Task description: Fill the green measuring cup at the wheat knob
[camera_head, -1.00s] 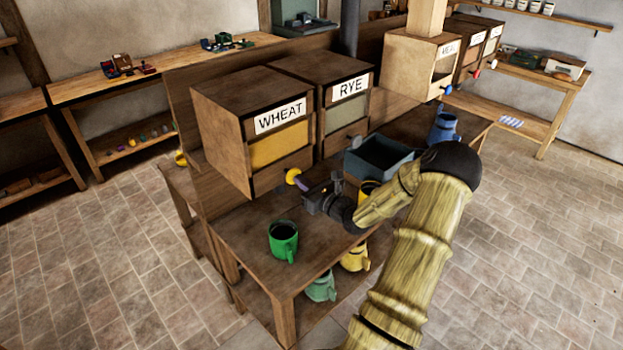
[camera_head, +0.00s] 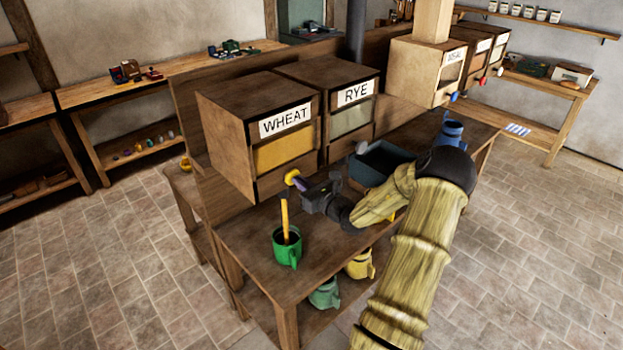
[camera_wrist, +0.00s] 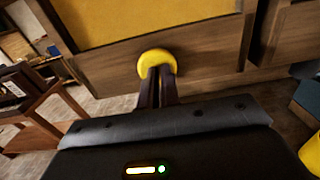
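The green measuring cup (camera_head: 286,246) stands upright on the bench below the WHEAT bin (camera_head: 284,152). A yellow stream of grain (camera_head: 285,220) falls from under the bin into the cup. How full the cup is cannot be made out. The yellow wheat knob (camera_head: 291,177) sits on the bin's front; it also shows in the wrist view (camera_wrist: 157,59). My gripper (camera_head: 303,185) is at this knob. In the wrist view its fingers (camera_wrist: 158,78) are close together, with their tips against the knob's face and nothing visible between them.
The RYE bin (camera_head: 350,117) stands to the right, with a grey knob (camera_head: 361,147). A dark blue-grey tub (camera_head: 372,167) is behind my arm, with a blue jug (camera_head: 449,132) beyond. A pale green jug (camera_head: 325,293) and a yellow jug (camera_head: 360,264) sit on the shelf below.

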